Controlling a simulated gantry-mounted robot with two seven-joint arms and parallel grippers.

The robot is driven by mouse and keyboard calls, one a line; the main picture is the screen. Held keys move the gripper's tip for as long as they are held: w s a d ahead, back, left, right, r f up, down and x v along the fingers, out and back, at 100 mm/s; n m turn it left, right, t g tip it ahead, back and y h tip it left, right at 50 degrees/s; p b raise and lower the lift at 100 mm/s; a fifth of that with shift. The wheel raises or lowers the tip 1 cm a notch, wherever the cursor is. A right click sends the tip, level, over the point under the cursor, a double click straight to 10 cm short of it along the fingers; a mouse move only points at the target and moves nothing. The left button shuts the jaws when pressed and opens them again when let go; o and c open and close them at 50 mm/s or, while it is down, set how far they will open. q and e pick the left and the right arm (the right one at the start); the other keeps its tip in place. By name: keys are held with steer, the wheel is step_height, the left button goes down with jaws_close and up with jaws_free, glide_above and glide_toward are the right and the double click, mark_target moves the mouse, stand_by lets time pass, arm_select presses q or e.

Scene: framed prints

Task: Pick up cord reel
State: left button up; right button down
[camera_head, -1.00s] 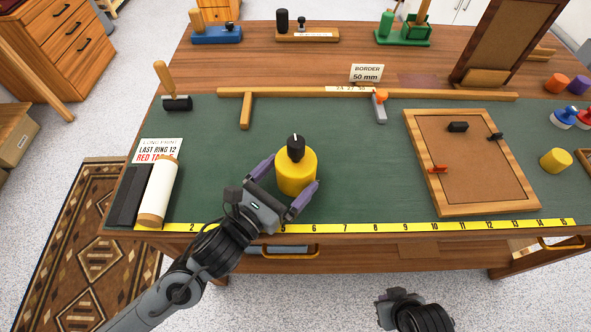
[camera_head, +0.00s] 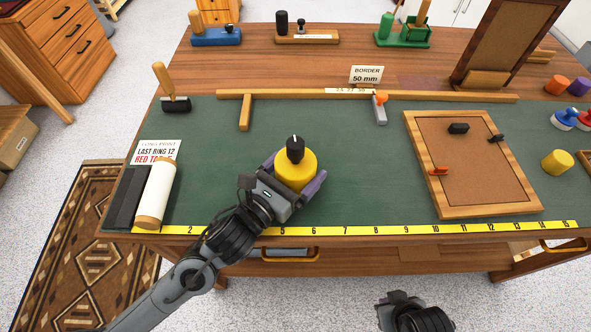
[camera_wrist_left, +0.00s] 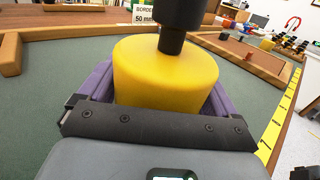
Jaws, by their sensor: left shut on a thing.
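The cord reel appears to be the yellow cylinder (camera_head: 297,172) with a black knob on top, standing upright on the green mat near the front middle of the desk. It also shows in the left wrist view (camera_wrist_left: 165,75), filling the space between the purple fingers. My left gripper (camera_head: 296,186) is shut on the yellow cylinder, one finger on each side. The cylinder hides parts of the fingers. Only the end of my right arm (camera_head: 405,312) shows at the bottom edge, and its jaws cannot be made out.
A yellow ruler strip (camera_head: 375,231) runs along the desk's front edge. A wooden frame (camera_head: 474,205) lies to the right, a white roll (camera_head: 156,193) to the left. A wooden rail (camera_head: 285,94) lies behind. The mat around the cylinder is clear.

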mark_target(297, 140)
arm_select(q)
steer(key=shift+r, duration=0.2)
steer(key=shift+r+p, duration=0.3)
steer(key=shift+r, duration=0.2)
step_height(297, 140, up, 3)
steer(key=shift+r+p, duration=0.2)
steer(key=shift+p, duration=0.55)
steer(key=s+d+r+p, duration=0.1)
steer(key=s+d+r, duration=0.5)
steer(key=d, duration=0.4)
steer(key=shift+r, duration=0.15)
steer(key=shift+a+p, duration=0.15)
steer(key=shift+p, duration=0.15)
steer(key=shift+w+a+p, duration=0.6)
steer(key=shift+w+a, duration=0.4)
steer(key=shift+a, duration=0.65)
steer(key=shift+w+a+p, duration=0.65)
steer(key=shift+w+a, duration=0.35)
steer(key=shift+a, duration=0.6)
steer(key=shift+w+a+p, duration=0.6)
steer(key=shift+w+a, duration=0.4)
steer(key=shift+a, duration=0.65)
